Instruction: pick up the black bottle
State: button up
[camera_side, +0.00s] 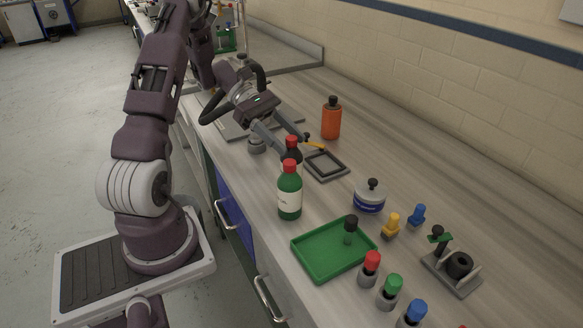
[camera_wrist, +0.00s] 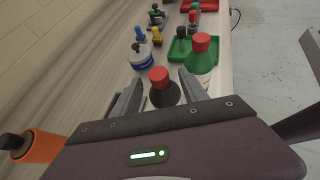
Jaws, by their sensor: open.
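The black bottle (camera_side: 292,157) has a red cap and stands upright on the bench, partly hidden behind the green bottle in the side view. In the wrist view the black bottle (camera_wrist: 163,92) sits between the two fingers of my gripper (camera_wrist: 158,84). My gripper is open, with one finger on each side of the bottle and gaps visible beside it. In the side view my gripper (camera_side: 280,143) reaches in low from the upper left beside the bottle. I cannot tell whether a finger touches it.
A green bottle (camera_side: 289,194) with a red cap stands close to the black bottle. An orange bottle (camera_side: 331,121) stands behind. A black square frame (camera_side: 326,165), a white-and-blue jar (camera_side: 370,197) and a green tray (camera_side: 309,262) are nearby. The bench by the wall is clear.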

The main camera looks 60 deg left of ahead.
jog(key=shift+x, duration=0.9)
grip_shut()
dwell(0.7)
